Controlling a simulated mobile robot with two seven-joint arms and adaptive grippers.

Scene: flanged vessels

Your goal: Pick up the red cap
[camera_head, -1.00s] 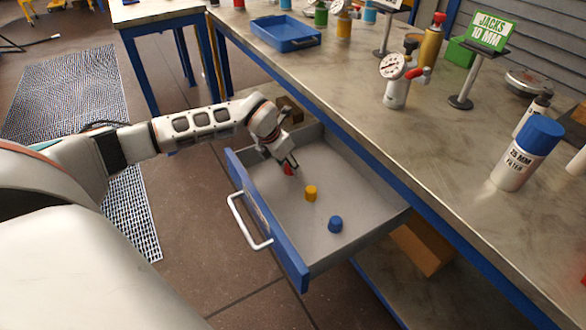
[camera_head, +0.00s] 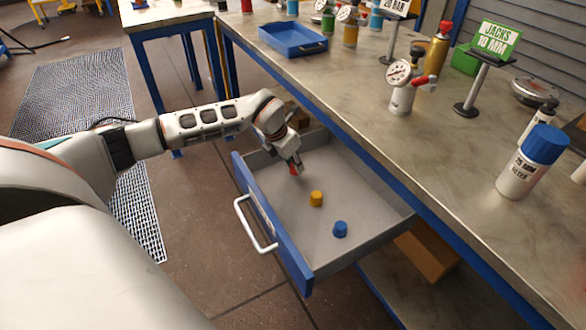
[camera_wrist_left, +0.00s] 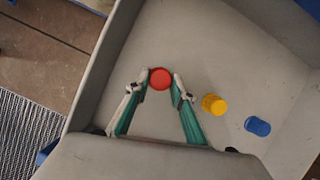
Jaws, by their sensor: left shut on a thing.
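The red cap (camera_head: 294,169) is between the fingers of my left gripper (camera_head: 294,165), over the open drawer (camera_head: 288,235). In the left wrist view the round red cap (camera_wrist_left: 160,78) shows between the two fingertips of the left gripper (camera_wrist_left: 161,82), which is shut on it. In the head view the cap seems held above the drawer floor, but the exact height is hard to tell. My right gripper is not in view.
A yellow cap (camera_head: 316,198) and a blue cap (camera_head: 340,229) stand in the drawer to the right of the red one. The drawer walls surround the gripper. The workbench (camera_head: 430,160) above holds a gauge (camera_head: 399,85), a filter can (camera_head: 530,160) and a blue tray (camera_head: 292,40).

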